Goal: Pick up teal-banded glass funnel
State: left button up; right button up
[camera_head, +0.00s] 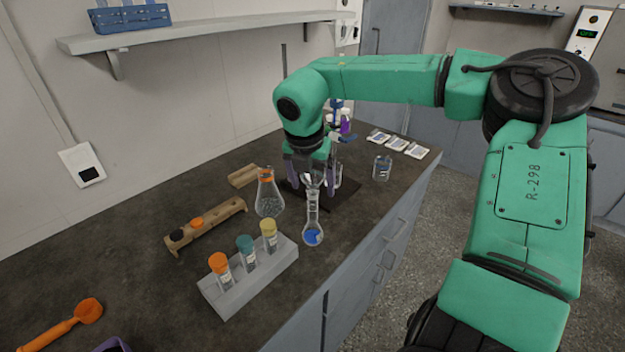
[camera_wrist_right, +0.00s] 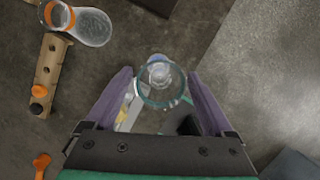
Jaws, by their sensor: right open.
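The glass funnel (camera_wrist_right: 160,82) shows in the right wrist view as a clear round mouth with a teal rim. In the head view the funnel (camera_head: 313,179) is small and partly hidden by my gripper. It appears to sit in the neck of a volumetric flask (camera_head: 312,236) with blue liquid in its bulb. My right gripper (camera_head: 315,186) points down over it, open. In the wrist view its purple fingers (camera_wrist_right: 158,76) stand on either side of the funnel's mouth. I cannot tell whether they touch it. My left gripper is not in view.
A conical flask with an orange band (camera_head: 269,197) stands close left of the volumetric flask. A white rack (camera_head: 232,297) with capped vials and a wooden block (camera_head: 210,226) are nearer left. A beaker (camera_head: 381,168) stands right, near the bench edge.

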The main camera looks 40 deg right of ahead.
jog(key=shift+w+d+f, duration=0.1)
jog(key=shift+d+f, duration=0.1)
jog(key=shift+f, duration=0.35)
jog(key=c, duration=1.3)
jog(key=shift+r, duration=0.1)
jog(key=shift+c, duration=0.2)
